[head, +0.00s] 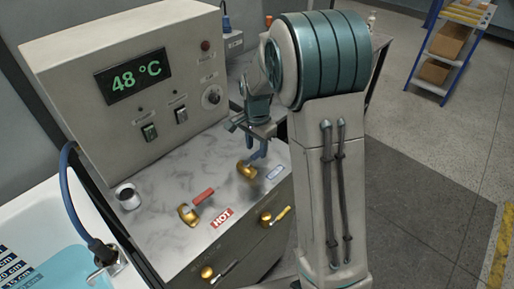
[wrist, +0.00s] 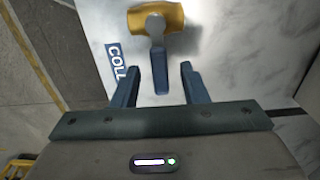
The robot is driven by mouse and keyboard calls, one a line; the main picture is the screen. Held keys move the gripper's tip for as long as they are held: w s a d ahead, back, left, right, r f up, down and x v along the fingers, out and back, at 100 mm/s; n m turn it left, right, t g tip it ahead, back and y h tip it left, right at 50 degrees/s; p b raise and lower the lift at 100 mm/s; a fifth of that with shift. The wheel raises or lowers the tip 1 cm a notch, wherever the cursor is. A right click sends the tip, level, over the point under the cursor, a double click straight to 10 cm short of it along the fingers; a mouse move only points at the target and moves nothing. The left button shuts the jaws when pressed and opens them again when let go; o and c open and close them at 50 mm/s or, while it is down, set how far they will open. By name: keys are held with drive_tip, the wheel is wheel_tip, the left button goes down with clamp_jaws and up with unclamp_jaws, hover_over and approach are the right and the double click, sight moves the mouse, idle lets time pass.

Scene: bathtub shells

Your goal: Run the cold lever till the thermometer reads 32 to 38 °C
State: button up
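The thermometer display (head: 137,76) on the panel reads 48 °C in green. The cold lever, a blue handle (head: 259,152) on a brass valve (head: 246,171), stands on the marble counter; in the wrist view the blue handle (wrist: 160,72) points toward my gripper from its brass body (wrist: 156,18). My gripper (wrist: 160,68) is open, its two fingers on either side of the handle with gaps showing. In the head view, my gripper (head: 258,132) is just above the cold lever. A blue label (wrist: 115,63), partly hidden by a finger, lies beside it.
A red-handled lever (head: 203,196) with a HOT label (head: 222,217) is on the same counter (head: 165,240), near a dark-topped cup (head: 127,196). A tub with water (head: 60,272) and a blue hose (head: 70,205) is at lower left.

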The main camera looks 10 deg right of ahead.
drive_tip(key=shift+f, duration=0.85)
clamp_jaws()
